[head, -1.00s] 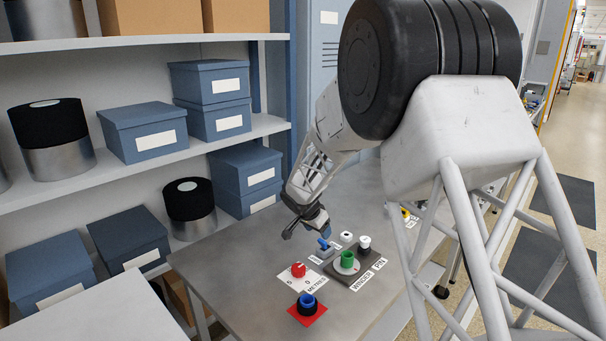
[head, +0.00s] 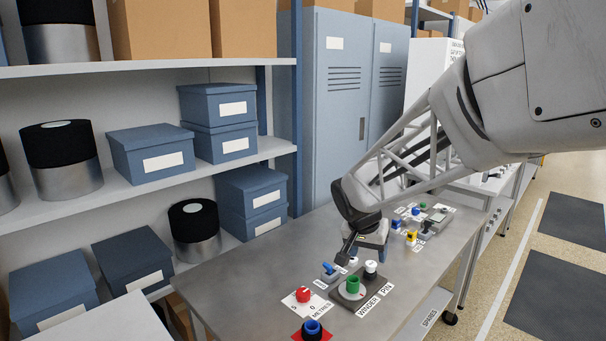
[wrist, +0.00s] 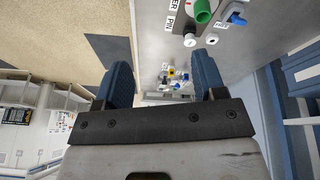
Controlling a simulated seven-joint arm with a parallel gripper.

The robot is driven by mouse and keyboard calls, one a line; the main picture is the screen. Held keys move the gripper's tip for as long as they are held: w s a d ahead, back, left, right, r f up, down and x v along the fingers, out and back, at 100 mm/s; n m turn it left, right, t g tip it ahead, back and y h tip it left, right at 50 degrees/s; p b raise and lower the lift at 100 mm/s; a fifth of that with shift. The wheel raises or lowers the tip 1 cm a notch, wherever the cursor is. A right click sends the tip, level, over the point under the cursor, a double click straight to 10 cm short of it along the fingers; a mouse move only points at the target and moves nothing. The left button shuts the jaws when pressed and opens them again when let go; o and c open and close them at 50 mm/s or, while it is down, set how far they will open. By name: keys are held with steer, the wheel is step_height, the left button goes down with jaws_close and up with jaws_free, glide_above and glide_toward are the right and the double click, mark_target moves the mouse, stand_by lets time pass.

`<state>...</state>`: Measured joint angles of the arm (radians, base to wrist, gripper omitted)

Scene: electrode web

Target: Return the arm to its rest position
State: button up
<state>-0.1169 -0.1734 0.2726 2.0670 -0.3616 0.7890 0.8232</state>
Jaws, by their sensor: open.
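My gripper (head: 364,252) hangs over the grey table (head: 245,262), just behind the winder (head: 352,288), which has a green cylinder on a round plate. In the wrist view my gripper (wrist: 163,70) shows two blue fingers spread apart with nothing between them. A white-topped pin (head: 370,269) stands beside the winder. The winder's green cylinder also shows at the top of the wrist view (wrist: 203,11). Whether the fingertips touch anything on the table cannot be told.
A red knob (head: 303,294), a blue switch (head: 330,268) and a blue-black ring (head: 312,331) sit at the table's front. Several small coloured parts (head: 412,235) lie farther back. Shelves with blue boxes (head: 152,152) stand left; lockers (head: 338,110) stand behind.

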steer(key=s+d+r+n+y, duration=0.1)
steer(key=s+n, duration=0.1)
steer(key=s, duration=1.3)
steer(key=s+d+r+n+y, duration=0.1)
steer(key=s+d+n, duration=0.1)
steer(key=s, duration=1.4)
steer(key=shift+r+n+y, duration=0.3)
steer(key=shift+r+n, duration=0.1)
steer(key=shift+n, duration=0.2)
